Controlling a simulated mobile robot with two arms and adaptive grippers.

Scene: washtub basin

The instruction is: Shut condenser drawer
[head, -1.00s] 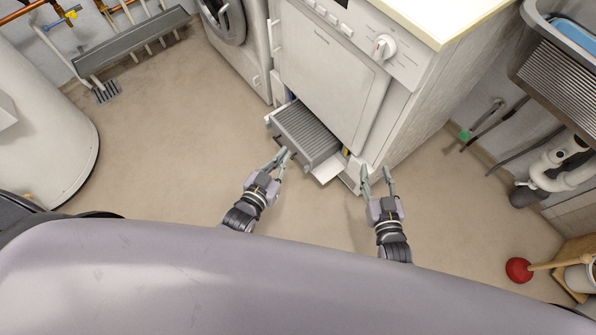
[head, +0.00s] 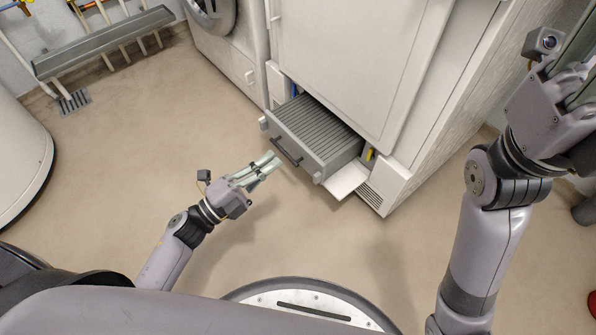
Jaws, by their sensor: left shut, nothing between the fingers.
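The condenser drawer (head: 318,138), a grey ribbed unit with a dark handle (head: 287,151) on its front, sticks out of the low opening of the white dryer (head: 350,60). My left gripper (head: 272,162) is shut and empty, its fingertips just in front of the drawer's front, left of the handle. I cannot tell whether they touch it. My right gripper (head: 581,68) is raised at the upper right, well away from the drawer. Its fingertips run out of the picture, so its opening is unclear.
A white flap (head: 348,179) hangs open beside the drawer's right side. A washing machine (head: 228,40) stands left of the dryer, and a white tank (head: 22,150) stands at the far left. The floor in front of the drawer is clear.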

